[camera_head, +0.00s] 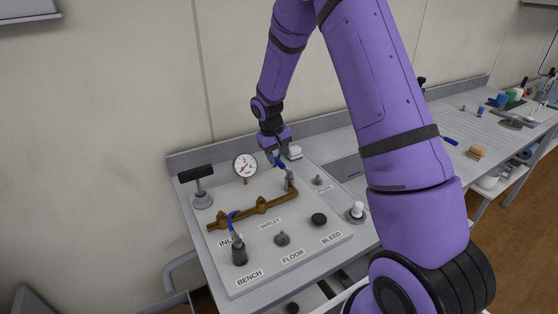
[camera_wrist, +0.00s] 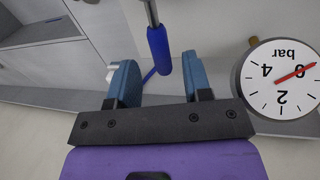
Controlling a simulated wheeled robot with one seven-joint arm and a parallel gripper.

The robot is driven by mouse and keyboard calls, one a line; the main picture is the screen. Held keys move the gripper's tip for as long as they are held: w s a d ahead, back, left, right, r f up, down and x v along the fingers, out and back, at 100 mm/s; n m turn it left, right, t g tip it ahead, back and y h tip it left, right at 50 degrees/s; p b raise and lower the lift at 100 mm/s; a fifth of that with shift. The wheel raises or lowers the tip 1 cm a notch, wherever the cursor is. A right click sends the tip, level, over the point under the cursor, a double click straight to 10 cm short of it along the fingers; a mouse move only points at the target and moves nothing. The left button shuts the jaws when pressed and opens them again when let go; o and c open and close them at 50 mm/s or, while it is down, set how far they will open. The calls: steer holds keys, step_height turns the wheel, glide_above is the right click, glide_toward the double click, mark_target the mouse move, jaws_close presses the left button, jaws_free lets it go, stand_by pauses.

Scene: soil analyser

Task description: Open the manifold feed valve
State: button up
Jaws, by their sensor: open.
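The brass manifold pipe (camera_head: 250,211) runs across the white panel (camera_head: 245,277). At its right end stands a grey valve body (camera_head: 289,180) with a blue lever handle (camera_head: 279,163) that slants up beside my gripper (camera_head: 279,154). In the wrist view the blue handle (camera_wrist: 158,48) on a grey rod lies between and just ahead of my open blue-grey fingers (camera_wrist: 158,72). I cannot tell whether they touch it. A second blue lever (camera_head: 232,217) is at the pipe's left end. The pressure gauge (camera_head: 245,166) also shows in the wrist view (camera_wrist: 282,77), its needle near 0.
A black T-handle (camera_head: 196,174) stands at the panel's back left. Knobs for bench (camera_head: 239,253), floor (camera_head: 282,239) and bleed (camera_head: 319,219) line the front. A white-topped knob (camera_head: 357,210) is at the right. Several small items lie on the far bench (camera_head: 450,121).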

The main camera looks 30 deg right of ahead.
steer(key=shift+d+f, duration=0.2)
steer(key=shift+f, duration=1.1)
steer(key=shift+c, duration=0.2)
jaws_close()
